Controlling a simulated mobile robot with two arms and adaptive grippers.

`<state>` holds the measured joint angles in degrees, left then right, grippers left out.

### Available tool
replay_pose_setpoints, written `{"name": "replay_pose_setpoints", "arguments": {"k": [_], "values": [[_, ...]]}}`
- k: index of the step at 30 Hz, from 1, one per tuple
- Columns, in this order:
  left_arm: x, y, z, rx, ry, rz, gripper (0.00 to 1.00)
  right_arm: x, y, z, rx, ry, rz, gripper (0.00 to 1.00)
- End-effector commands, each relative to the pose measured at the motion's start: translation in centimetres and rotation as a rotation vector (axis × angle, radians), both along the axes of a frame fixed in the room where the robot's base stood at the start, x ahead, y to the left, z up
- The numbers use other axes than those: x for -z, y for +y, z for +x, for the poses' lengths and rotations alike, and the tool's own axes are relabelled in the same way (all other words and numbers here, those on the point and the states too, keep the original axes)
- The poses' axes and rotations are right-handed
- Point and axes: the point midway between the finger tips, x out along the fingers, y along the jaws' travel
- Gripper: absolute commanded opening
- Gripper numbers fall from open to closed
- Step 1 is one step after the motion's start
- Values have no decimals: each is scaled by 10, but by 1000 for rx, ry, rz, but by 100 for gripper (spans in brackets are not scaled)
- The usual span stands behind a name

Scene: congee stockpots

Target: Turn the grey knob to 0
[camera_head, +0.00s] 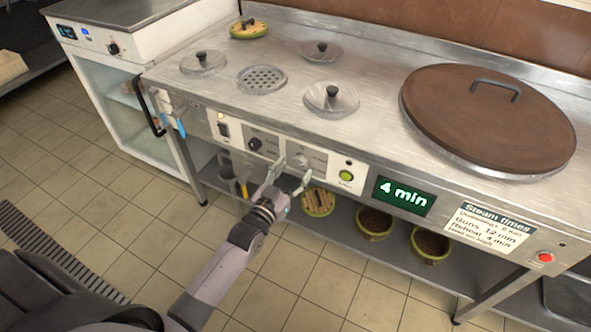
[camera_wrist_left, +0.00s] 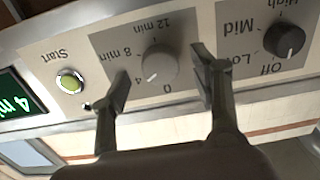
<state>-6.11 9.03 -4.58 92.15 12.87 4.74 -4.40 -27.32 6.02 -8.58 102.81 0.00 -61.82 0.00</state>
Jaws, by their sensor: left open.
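The grey knob (camera_head: 301,160) is on the white front panel of the steel counter. In the left wrist view, which is upside down, the grey knob (camera_wrist_left: 159,64) sits on a grey dial plate marked 0, 8 min and 12 min. Its pale pointer mark faces lower left, left of the 0; a finger hides part of the scale there. My left gripper (camera_head: 292,171) is open in front of the dial. In the wrist view my left gripper (camera_wrist_left: 161,74) has one finger on each side of the knob, seemingly apart from it. My right gripper is not in view.
A black knob (camera_wrist_left: 284,40) marked Off, Low, Mid and High is beside the dial. A lit green Start button (camera_wrist_left: 70,81) is on the other side. A green display (camera_head: 404,196) reads 4 min. A large brown lid (camera_head: 480,125) covers the counter's right part.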

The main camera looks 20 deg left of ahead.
Motion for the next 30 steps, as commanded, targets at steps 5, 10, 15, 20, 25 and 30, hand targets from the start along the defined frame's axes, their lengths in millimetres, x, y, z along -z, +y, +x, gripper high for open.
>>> {"name": "replay_pose_setpoints", "arguments": {"k": [5, 10, 15, 20, 25, 30], "values": [[1, -1, 16, 0, 0, -1, 57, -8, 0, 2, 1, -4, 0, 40], [0, -2, 19, 0, 1, -1, 57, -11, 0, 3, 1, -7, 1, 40], [0, -2, 19, 0, 1, -1, 56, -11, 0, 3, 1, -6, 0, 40], [0, -2, 18, 0, 1, -1, 45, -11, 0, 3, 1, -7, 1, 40], [0, -1, 18, 0, 1, -1, 34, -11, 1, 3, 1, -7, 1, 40], [0, -1, 18, 0, 1, 0, 23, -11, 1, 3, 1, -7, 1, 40]]}}
